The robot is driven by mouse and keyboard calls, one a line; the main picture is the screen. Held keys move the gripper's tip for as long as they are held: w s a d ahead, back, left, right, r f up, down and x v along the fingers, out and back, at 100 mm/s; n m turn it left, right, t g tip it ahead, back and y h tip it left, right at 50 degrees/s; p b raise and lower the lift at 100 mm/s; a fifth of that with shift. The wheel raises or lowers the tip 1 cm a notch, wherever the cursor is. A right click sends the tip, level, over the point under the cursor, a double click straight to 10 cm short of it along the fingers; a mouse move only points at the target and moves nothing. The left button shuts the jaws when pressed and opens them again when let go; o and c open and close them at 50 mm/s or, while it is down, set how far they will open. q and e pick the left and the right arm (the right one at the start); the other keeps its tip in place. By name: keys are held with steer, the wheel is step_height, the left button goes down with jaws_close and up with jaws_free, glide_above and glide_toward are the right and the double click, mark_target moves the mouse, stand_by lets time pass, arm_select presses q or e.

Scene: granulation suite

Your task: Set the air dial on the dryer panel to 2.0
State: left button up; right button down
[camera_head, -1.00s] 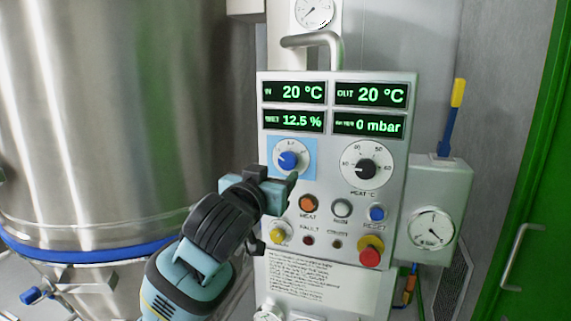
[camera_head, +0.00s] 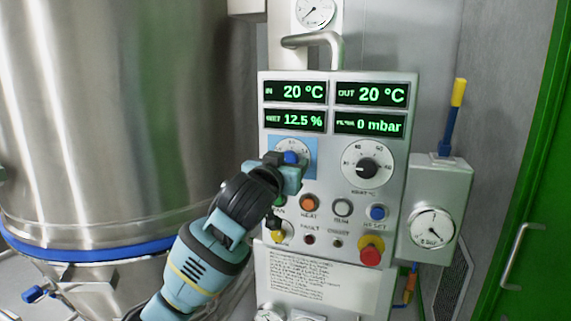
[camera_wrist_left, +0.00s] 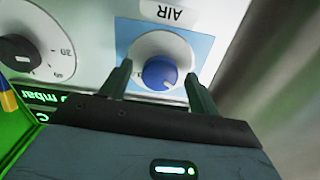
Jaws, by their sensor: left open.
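The dryer panel (camera_head: 325,185) is a light grey upright box with green displays, dials and buttons. The air dial is a blue knob (camera_head: 291,157) on a white scale with a light blue square at the panel's left; my gripper hides its lower part. In the left wrist view the blue knob (camera_wrist_left: 160,73) shows upside down under the label AIR. My left gripper (camera_head: 288,165) is open in front of the air dial. In the wrist view its two fingers (camera_wrist_left: 158,90) stand on either side of the knob, with gaps visible. The knob's exact setting cannot be read. My right gripper is not in view.
A black heat dial (camera_head: 367,169) sits to the right. Below are an orange button (camera_head: 309,203), a blue reset button (camera_head: 377,213) and a red-and-yellow knob (camera_head: 370,252). A large steel vessel (camera_head: 110,120) stands at left, a gauge box (camera_head: 433,225) at right.

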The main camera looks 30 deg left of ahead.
arm_select(q)
steer(key=shift+c, duration=0.4)
steer(key=c, duration=0.9)
steer(key=shift+m, duration=0.3)
steer(key=m, duration=1.1)
